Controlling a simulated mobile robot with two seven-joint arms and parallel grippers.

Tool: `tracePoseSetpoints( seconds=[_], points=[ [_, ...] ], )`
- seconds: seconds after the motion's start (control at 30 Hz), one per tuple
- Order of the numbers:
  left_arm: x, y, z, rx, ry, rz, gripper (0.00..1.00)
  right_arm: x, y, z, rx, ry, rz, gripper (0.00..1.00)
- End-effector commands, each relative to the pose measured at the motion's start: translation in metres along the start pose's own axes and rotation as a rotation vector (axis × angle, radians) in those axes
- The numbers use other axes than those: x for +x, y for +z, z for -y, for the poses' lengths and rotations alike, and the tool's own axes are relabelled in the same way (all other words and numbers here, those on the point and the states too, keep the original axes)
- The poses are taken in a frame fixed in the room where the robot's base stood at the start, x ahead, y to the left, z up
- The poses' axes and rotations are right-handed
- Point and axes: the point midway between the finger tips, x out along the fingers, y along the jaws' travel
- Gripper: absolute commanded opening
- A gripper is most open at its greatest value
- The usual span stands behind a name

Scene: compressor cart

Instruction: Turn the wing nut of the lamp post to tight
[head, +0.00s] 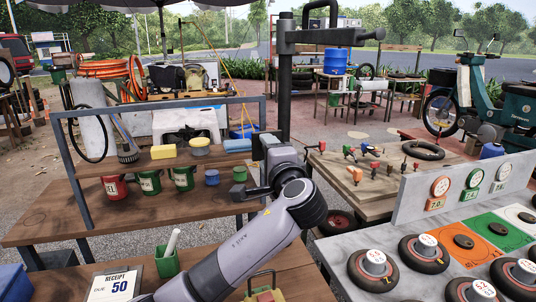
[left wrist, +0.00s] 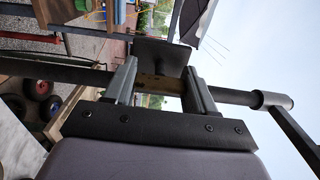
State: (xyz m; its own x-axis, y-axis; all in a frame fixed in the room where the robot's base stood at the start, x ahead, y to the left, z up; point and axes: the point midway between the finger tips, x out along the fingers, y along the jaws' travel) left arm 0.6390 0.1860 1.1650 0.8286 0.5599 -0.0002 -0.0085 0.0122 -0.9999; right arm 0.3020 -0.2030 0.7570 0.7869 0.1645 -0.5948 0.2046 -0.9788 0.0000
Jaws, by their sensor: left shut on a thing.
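The lamp post (head: 284,85) is a dark upright pole in the head view, with a thick arm reaching right near its top. In the left wrist view the post (left wrist: 235,96) runs sideways across the picture. My left gripper (left wrist: 161,72) has its two fingers on either side of a dark, flat-winged piece, which looks like the wing nut (left wrist: 160,52), and is shut on it. In the head view my left arm reaches up to the post, and its wrist hides the fingers and the nut. The nut's tightness cannot be told. My right gripper is not in view.
A wooden shelf (head: 160,163) with cups and sponges stands left of my arm. A bench (head: 352,190) with small coloured tools is at right behind it. A grey counter with wheels (head: 372,268) and gauges fills the right front. Air around the upper post is clear.

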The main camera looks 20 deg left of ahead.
Motion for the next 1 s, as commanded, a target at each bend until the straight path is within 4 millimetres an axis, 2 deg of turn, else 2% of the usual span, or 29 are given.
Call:
tracePoseSetpoints(
  seconds=[0.03, 0.07, 0.1, 0.13, 0.47, 0.57, 0.83, 1.0],
  points=[
    [-0.001, -0.001, -0.001, 0.004, 0.002, -0.002, 0.25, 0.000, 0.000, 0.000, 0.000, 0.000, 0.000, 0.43],
    [-0.001, -0.001, -0.001, 0.004, 0.002, -0.002, 0.65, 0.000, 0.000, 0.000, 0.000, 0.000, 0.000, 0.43],
    [-0.001, -0.001, -0.001, 0.004, 0.002, -0.002, 0.78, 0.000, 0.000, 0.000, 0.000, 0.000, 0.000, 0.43],
    [-0.001, -0.001, -0.001, 0.004, 0.002, -0.001, 0.81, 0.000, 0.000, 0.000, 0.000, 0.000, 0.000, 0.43],
    [-0.003, -0.001, -0.001, 0.001, 0.001, -0.002, 0.81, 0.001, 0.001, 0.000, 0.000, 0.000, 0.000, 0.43],
    [-0.013, -0.001, -0.002, -0.001, 0.000, -0.002, 0.81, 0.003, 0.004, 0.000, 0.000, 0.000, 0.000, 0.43],
    [-0.056, -0.001, -0.003, 0.000, 0.002, -0.004, 0.81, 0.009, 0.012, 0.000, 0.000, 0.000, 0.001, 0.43],
    [-0.070, -0.001, -0.002, 0.002, 0.002, -0.002, 0.81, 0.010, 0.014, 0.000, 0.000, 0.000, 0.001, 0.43]
  ],
)
